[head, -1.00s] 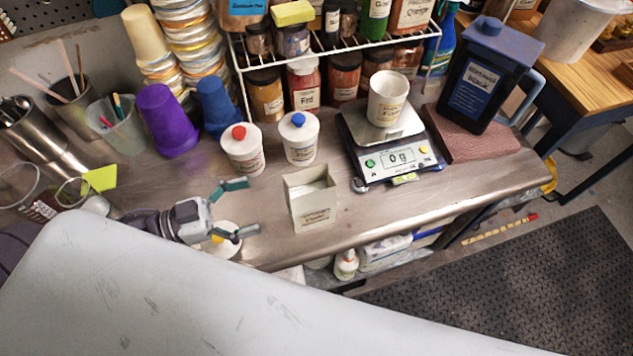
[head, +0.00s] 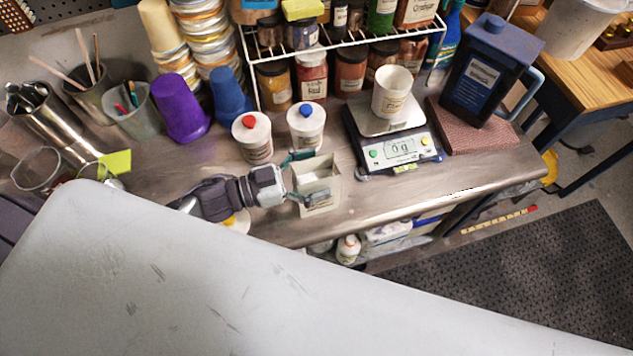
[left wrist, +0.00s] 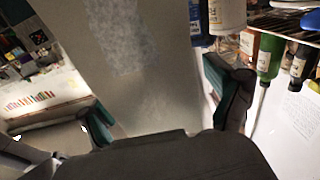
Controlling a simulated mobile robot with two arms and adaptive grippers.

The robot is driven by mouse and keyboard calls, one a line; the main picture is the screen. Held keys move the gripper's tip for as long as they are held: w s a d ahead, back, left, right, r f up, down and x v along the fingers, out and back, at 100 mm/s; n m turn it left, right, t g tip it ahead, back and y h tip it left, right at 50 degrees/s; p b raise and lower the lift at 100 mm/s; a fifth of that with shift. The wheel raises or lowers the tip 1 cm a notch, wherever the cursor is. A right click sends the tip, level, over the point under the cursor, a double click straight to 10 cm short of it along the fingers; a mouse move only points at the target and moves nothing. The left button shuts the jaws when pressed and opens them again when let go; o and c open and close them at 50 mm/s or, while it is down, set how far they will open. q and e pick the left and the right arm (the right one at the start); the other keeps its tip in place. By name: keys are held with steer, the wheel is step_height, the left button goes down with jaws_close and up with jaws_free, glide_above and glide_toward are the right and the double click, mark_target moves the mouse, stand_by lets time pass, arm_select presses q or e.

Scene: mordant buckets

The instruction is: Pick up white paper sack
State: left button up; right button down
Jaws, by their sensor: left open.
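The white paper sack (head: 318,186) stands upright and open-topped near the front edge of the steel bench in the head view. My left gripper (head: 297,176) is at its left side, with one finger by the far side and the other by the near side. In the left wrist view the sack (left wrist: 150,70) fills the middle, between the spread teal fingertips of my left gripper (left wrist: 160,105). The gripper is open, and I cannot tell whether either finger touches the sack. My right gripper is not in view.
Two white jars, one red-capped (head: 252,138) and one blue-capped (head: 306,127), stand just behind the sack. A scale (head: 395,148) bearing a white cup (head: 391,92) stands to its right. A purple cup (head: 181,108) and blue cup (head: 230,97) stand back left.

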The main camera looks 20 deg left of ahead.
arm_select(q)
steer(key=shift+d, duration=0.15)
steer(key=shift+c, duration=0.3)
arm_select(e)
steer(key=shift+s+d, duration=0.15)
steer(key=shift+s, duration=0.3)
arm_select(q)
steer(key=c, duration=1.3)
jaws_close()
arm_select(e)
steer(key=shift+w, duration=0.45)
arm_select(q)
steer(key=shift+r, duration=0.1)
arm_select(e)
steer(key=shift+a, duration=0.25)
